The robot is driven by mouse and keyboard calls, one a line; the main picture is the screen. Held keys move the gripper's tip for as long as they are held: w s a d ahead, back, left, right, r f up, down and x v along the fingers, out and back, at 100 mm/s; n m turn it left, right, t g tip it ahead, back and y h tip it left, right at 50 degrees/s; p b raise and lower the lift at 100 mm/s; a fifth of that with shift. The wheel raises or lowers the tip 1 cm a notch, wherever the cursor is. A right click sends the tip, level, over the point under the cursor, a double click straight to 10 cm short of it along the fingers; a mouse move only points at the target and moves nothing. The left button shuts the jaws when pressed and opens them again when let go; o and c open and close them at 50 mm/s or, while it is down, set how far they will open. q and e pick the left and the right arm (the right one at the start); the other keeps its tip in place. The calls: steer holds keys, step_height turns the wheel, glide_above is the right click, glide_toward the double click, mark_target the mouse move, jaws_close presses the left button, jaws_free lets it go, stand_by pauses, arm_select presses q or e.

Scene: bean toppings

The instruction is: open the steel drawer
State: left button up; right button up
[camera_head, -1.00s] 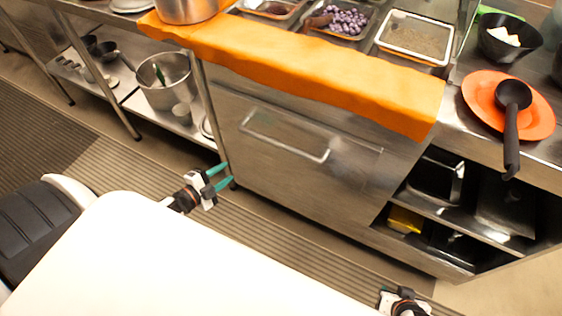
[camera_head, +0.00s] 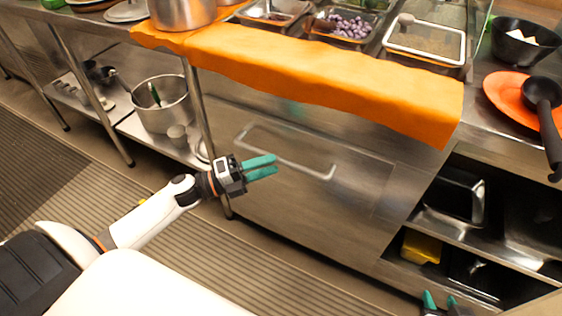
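The steel drawer (camera_head: 345,205) is a flat metal front under the counter, and it looks closed. Its bar handle (camera_head: 300,168) runs across the upper part of the front, sloping down to the right in the picture. My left gripper (camera_head: 275,164) has teal fingers with a gap between them. It is open and empty, over the handle's left half in the picture. I cannot tell whether it touches the bar. My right gripper (camera_head: 440,300) is at the bottom edge with its two teal fingertips apart, below the open shelves.
An orange cloth (camera_head: 320,80) hangs over the counter edge above the drawer. Open shelves (camera_head: 470,235) with a yellow item (camera_head: 421,247) lie to the right. A table leg (camera_head: 205,120) and a steel pot (camera_head: 165,103) stand left. The floor before the drawer is clear.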

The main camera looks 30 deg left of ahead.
mark_target(281, 159)
arm_select(q)
steer(key=shift+x, duration=2.05)
steer(key=shift+c, duration=0.6)
jaws_close()
